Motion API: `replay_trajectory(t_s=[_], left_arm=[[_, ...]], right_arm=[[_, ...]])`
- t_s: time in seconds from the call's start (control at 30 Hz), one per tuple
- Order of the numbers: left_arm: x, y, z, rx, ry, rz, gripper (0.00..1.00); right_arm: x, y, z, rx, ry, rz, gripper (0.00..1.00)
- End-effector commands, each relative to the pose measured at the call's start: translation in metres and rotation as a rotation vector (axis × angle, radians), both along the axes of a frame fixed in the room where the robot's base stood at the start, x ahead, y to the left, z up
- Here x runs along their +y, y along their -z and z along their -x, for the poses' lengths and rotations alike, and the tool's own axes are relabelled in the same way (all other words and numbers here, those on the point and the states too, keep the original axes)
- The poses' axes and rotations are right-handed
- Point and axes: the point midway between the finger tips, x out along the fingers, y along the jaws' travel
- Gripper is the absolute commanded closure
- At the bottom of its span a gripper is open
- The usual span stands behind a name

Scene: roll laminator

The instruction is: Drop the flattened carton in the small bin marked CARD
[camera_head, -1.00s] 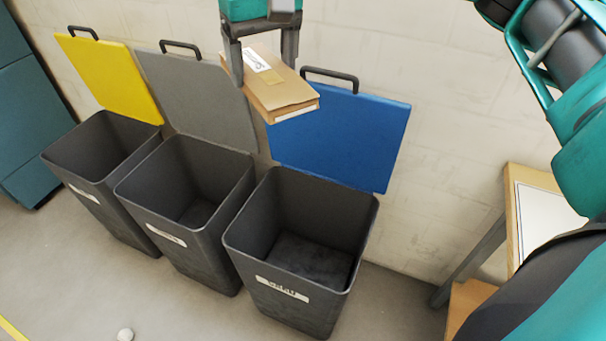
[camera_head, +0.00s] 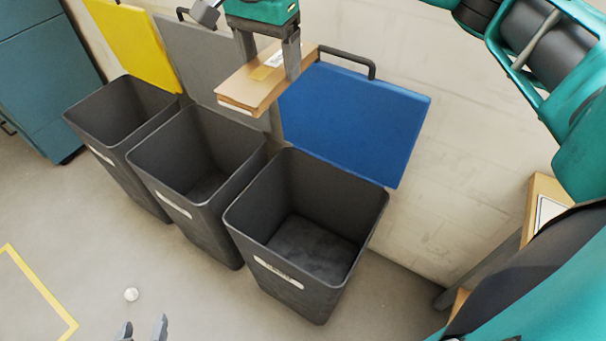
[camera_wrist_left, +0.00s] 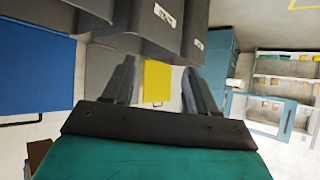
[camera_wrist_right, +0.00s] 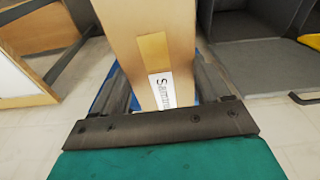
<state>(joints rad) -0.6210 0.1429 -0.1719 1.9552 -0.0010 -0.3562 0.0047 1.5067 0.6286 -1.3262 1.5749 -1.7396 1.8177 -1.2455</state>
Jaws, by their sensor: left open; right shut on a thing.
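My right gripper (camera_head: 270,66) is shut on the flattened carton (camera_head: 250,90), a thin brown box with tape and a white label. In the picture the carton lies across the grey and blue lids, above the rear of the bins. The right wrist view shows the carton (camera_wrist_right: 150,25) between both fingers. The blue-lidded bin (camera_head: 345,225), grey-lidded bin (camera_head: 215,225) and yellow-lidded bin (camera_head: 112,148) stand open in a row; their small white front labels are too blurred to read. My left gripper (camera_head: 143,330) is open and empty at the bottom edge, apart from the bins.
The raised blue lid (camera_head: 355,120), grey lid (camera_head: 195,55) and yellow lid (camera_head: 135,42) stand behind the bins, near the wall. A teal cabinet (camera_head: 40,90) is at left. A small white ball (camera_head: 131,294) lies on open floor. A wooden table (camera_head: 540,195) is at right.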

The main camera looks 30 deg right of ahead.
Motion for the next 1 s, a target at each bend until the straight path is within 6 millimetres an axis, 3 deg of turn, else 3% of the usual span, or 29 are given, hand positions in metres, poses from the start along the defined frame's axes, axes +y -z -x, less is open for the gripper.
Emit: replay_trajectory(t_s=[0.57, 1.0], left_arm=[[-0.004, 0.022, -0.004, -0.002, 0.006, 0.008, 0.43], [-0.007, 0.038, -0.005, -0.004, 0.01, 0.014, 0.43]], right_arm=[[-0.006, 0.096, -0.01, 0.005, 1.077, 0.002, 0.55], [-0.019, 0.173, -0.007, 0.004, 1.918, 0.003, 0.55]])
